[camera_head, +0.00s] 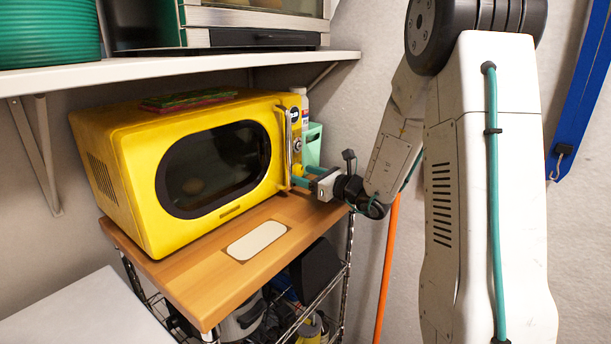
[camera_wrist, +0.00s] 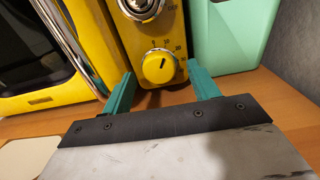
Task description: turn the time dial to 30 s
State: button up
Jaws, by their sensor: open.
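The microwave (camera_head: 130,150) is yellow with a dark oval door window and stands on a wooden shelf top. Its yellow time dial (camera_wrist: 158,67) shows in the wrist view, low on the control panel, with a dark pointer line tilted up and to the right. Small numbers ring the dial; a 30 seems to sit at its upper right. My gripper (camera_wrist: 161,72) is open, with one teal finger on each side of the dial. I cannot tell whether either finger touches it. In the head view my gripper (camera_head: 299,177) is at the panel's lower right.
A chrome-rimmed knob (camera_wrist: 140,8) is above the dial. The chrome door handle (camera_head: 289,140) is left of the panel. A mint-green container (camera_wrist: 236,35) stands close on the right. A white shelf (camera_head: 170,68) is above, and a pale mat (camera_head: 256,241) lies in front.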

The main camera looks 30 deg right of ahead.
jog(key=shift+w+a, duration=0.1)
jog(key=shift+w, duration=0.15)
jog(key=shift+c, duration=0.3)
jog(key=c, duration=0.9)
jog(key=shift+m, duration=2.3)
jog(key=o, duration=1)
jog(key=shift+c, duration=0.2)
jog(key=shift+v, duration=3.95)
